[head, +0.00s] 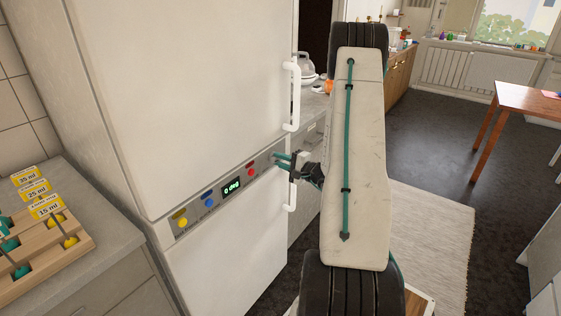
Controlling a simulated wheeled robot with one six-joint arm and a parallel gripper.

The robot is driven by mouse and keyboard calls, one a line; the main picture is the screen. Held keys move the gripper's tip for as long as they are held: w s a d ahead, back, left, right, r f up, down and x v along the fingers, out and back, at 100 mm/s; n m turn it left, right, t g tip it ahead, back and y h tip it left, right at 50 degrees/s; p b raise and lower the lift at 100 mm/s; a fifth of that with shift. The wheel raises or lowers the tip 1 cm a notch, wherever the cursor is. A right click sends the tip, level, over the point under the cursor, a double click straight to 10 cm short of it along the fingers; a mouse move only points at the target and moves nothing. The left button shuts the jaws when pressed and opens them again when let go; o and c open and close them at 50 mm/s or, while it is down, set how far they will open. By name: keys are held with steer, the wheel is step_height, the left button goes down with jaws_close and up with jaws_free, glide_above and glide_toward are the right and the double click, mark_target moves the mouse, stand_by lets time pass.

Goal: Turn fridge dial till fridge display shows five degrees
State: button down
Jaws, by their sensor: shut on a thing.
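The white fridge (200,90) stands at the left of the head view, with a grey control strip across its front between the upper and lower doors. The green fridge display (231,187) on this strip reads what looks like "0 deg". My gripper (279,158) has its teal fingers at the right end of the strip, shut on the fridge dial. The fingers hide most or all of the dial, so its angle cannot be seen.
Yellow (182,222), blue (208,201) and red (250,169) knobs or buttons sit along the strip. White door handles (292,97) are close to my gripper. A counter with a wooden rack (50,270) stands at left. A table (530,98) is at far right.

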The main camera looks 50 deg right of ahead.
steer(key=shift+d+r, duration=0.1)
steer(key=shift+r, duration=0.05)
steer(key=c, duration=1.3)
jaws_free()
steer(key=s, duration=0.8)
steer(key=shift+d, duration=0.25)
